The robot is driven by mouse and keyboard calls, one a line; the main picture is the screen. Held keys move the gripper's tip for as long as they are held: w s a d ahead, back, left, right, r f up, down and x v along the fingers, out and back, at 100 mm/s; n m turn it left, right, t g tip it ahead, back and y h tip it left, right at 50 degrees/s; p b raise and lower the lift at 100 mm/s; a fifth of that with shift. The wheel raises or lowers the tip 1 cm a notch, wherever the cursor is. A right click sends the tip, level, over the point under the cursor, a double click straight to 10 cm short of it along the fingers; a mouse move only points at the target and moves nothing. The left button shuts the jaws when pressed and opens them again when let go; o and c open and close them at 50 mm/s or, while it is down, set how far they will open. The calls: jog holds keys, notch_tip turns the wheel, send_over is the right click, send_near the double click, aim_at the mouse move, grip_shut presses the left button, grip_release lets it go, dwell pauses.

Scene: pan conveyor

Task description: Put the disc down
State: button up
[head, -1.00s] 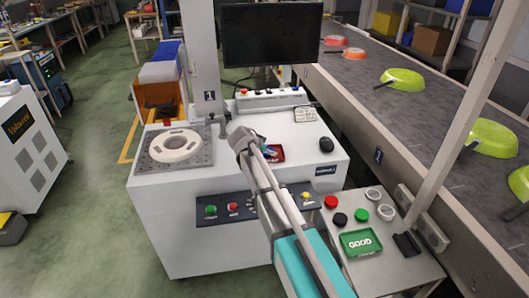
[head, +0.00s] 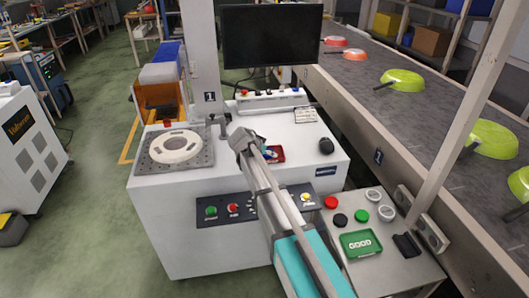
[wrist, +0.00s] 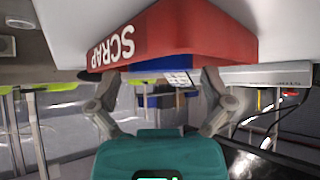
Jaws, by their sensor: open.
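The red tray marked SCRAP (wrist: 190,32) fills the top of the wrist view; in the head view the red tray (head: 279,154) lies on the white bench, partly covered by my arm. My gripper (wrist: 160,78) is open in front of the tray, its fingers spread to either side. A blue shape (wrist: 150,65) shows between the fingers at the tray's edge; I cannot tell whether it is the disc or something behind. No disc is clearly seen held by the fingers.
A pale ring (head: 178,146) sits on a grey plate at the bench's left. A green GOOD tray (head: 361,243) is on the side table with several round coloured pieces. Pans ride the conveyor (head: 365,75) at right.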

jog(key=p+v, duration=0.6)
jog(key=v, duration=0.3)
jog(key=shift+s+a+r, duration=0.1)
jog(key=shift+s+r, duration=0.1)
jog(key=shift+r, duration=0.05)
jog(key=shift+p+v, duration=0.9)
jog(key=shift+v, duration=0.25)
jog(key=s+d+f+n+g+y, duration=0.3)
jog(key=s+d+n, duration=0.1)
jog(key=s+d, duration=0.7)
jog(key=s+d+f+n+g+y, duration=0.3)
jog(key=s+d+n+g, duration=0.1)
jog(key=s+d, duration=0.7)
jog(key=s, duration=0.3)
jog(key=shift+d, duration=0.15)
dwell(0.7)
